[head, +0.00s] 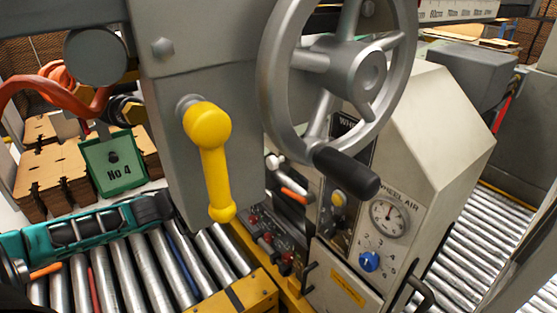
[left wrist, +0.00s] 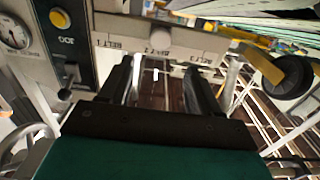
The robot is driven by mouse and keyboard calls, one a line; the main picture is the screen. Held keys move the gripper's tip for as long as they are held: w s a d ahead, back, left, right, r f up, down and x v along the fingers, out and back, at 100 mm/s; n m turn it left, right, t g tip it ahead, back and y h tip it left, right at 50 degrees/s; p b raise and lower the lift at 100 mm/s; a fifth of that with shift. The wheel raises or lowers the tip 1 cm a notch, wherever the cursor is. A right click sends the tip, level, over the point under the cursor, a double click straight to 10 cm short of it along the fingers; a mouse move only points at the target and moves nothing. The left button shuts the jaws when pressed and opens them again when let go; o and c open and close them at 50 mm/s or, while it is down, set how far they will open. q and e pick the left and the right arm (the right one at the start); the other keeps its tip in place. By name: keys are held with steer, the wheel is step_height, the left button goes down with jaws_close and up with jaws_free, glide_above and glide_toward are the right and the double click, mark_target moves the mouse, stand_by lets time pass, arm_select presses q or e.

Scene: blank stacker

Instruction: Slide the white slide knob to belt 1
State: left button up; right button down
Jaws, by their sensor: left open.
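In the left wrist view the white slide knob (left wrist: 160,38) is a small pale round knob on a cream panel (left wrist: 125,27) with belt labels. It sits by the middle label, belt 2; the belt 1 label (left wrist: 105,43) is to its left in this picture. My left gripper (left wrist: 160,75) is open, its two dark fingers apart with nothing held between them. The knob appears just above the fingertips in the picture; I cannot tell whether they touch. My right gripper is not in view.
A grey handwheel (head: 367,68) with a black handle and a yellow lever (head: 209,150) stand in front. A control box carries a gauge (head: 390,217) and a blue knob (head: 370,262). Rollers (head: 130,272) run at lower left. A black round knob (left wrist: 288,77) is right in the wrist view.

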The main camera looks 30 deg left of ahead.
mark_target(269, 163)
arm_select(q)
steer(key=shift+b+x, duration=0.75)
steer(key=shift+x, duration=5.15)
steer(key=shift+c, duration=0.3)
jaws_close()
